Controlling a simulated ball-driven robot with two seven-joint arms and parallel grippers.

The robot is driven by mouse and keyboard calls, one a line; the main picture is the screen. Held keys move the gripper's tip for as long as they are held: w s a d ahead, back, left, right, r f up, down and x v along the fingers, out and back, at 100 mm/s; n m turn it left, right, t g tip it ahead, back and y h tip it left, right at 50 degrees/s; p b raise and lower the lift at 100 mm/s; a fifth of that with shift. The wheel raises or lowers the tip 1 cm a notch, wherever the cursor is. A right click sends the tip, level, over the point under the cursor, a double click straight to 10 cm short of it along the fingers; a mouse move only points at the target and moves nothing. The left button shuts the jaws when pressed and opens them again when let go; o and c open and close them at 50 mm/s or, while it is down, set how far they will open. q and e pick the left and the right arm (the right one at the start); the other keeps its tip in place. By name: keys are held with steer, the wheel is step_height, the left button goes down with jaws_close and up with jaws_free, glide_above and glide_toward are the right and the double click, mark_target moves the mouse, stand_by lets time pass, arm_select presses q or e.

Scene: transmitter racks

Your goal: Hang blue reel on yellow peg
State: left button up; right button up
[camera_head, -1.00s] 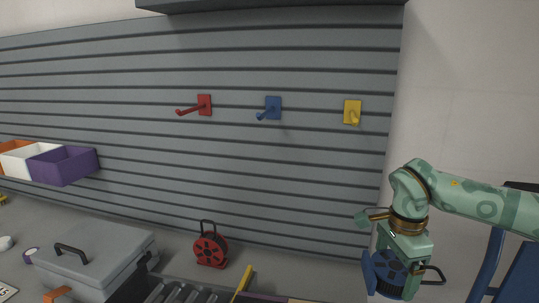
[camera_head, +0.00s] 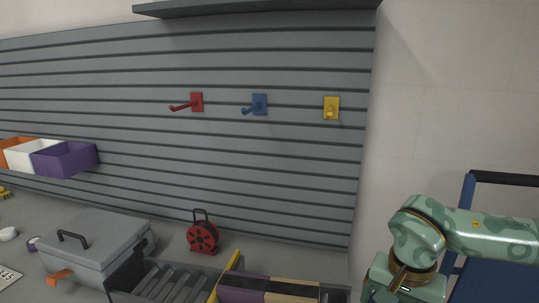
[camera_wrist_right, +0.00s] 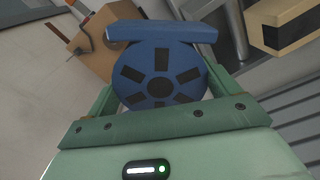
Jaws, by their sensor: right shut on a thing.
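The blue reel (camera_wrist_right: 160,78) fills the middle of the right wrist view, with a round slotted face and a flat blue bar across its top. My right gripper (camera_wrist_right: 160,92) is shut on it, a green finger on each side. In the head view my right arm comes in at the lower right; its fingers and the reel are below the picture edge. The yellow peg (camera_head: 331,109) sticks out of the slatted wall at the right, empty, above and left of my right wrist. My left gripper is not in view.
A blue peg (camera_head: 258,105) and a red peg (camera_head: 194,102) on the wall are empty. A red reel (camera_head: 203,237) stands below by a grey toolbox (camera_head: 95,243). A dark shelf (camera_head: 250,10) overhangs the wall. A blue frame (camera_head: 468,215) stands behind my right arm.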

steer(key=s+a+n, duration=0.2)
steer(key=s+n, duration=0.5)
steer(key=s, duration=0.1)
arm_select(q)
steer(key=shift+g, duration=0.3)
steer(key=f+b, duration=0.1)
steer(key=b, duration=0.1)
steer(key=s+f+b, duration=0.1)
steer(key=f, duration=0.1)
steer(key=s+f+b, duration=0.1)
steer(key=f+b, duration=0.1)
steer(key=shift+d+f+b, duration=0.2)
steer(key=shift+b, duration=0.1)
arm_select(e)
step_height(320, 180, down, 8)
steer(key=shift+w+r, duration=0.15)
steer(key=shift+w, duration=0.1)
